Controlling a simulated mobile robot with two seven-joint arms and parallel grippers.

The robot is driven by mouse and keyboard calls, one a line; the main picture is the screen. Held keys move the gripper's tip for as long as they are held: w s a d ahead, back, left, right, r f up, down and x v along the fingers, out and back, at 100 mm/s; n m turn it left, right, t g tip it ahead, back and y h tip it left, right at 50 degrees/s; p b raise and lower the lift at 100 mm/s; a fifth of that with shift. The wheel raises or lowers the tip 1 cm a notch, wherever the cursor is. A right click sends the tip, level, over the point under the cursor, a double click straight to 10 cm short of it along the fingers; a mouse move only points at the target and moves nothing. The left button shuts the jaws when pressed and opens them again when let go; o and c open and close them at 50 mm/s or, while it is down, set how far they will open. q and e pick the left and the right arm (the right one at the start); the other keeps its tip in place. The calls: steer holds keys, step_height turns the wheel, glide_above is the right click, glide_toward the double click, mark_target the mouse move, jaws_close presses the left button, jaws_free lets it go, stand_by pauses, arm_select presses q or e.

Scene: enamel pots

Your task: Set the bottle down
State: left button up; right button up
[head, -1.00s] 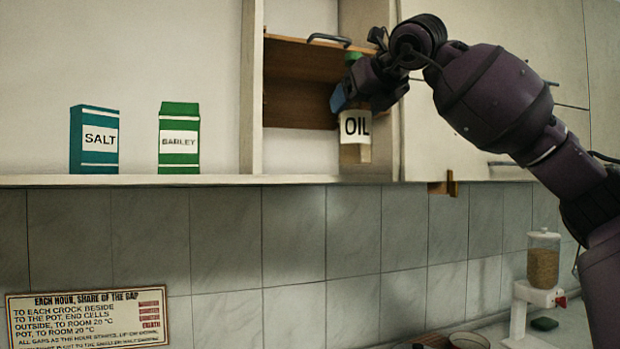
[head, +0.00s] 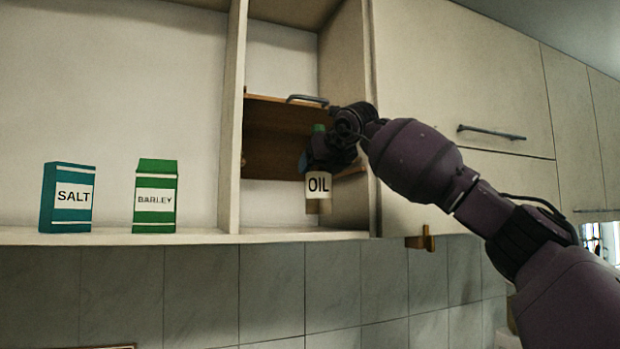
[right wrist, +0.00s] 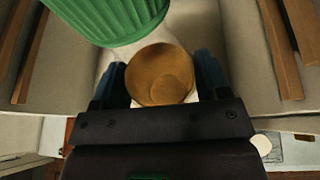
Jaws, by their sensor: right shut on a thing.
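The oil bottle (head: 318,184) has a green cap and a white label reading OIL. It is upright in the open cupboard compartment (head: 282,234), on its right side. My right gripper (head: 327,158) is shut around its upper part. In the head view the bottle's bottom appears a little above the compartment floor, with no visible contact. In the right wrist view the ridged green cap (right wrist: 108,16) is close to the camera, and a round amber part of the bottle shows between my blue-padded fingers (right wrist: 165,85). My left gripper is out of view.
A salt box (head: 68,197) and a barley carton (head: 155,196) stand on the ledge at left. Closed cupboard doors (head: 470,90) are at right. Compartment floor left of the bottle is clear.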

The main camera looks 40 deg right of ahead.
steer(key=p+x, duration=0.1)
steer(key=x, duration=0.2)
steer(key=f+x, duration=0.1)
steer(key=x, duration=0.1)
steer(key=shift+w+f+p, duration=0.15)
steer(key=shift+f+p, duration=0.05)
steer(key=shift+p, duration=0.2)
steer(key=shift+f, duration=0.1)
steer(key=o, duration=1.4)
steer(key=shift+c, duration=0.2)
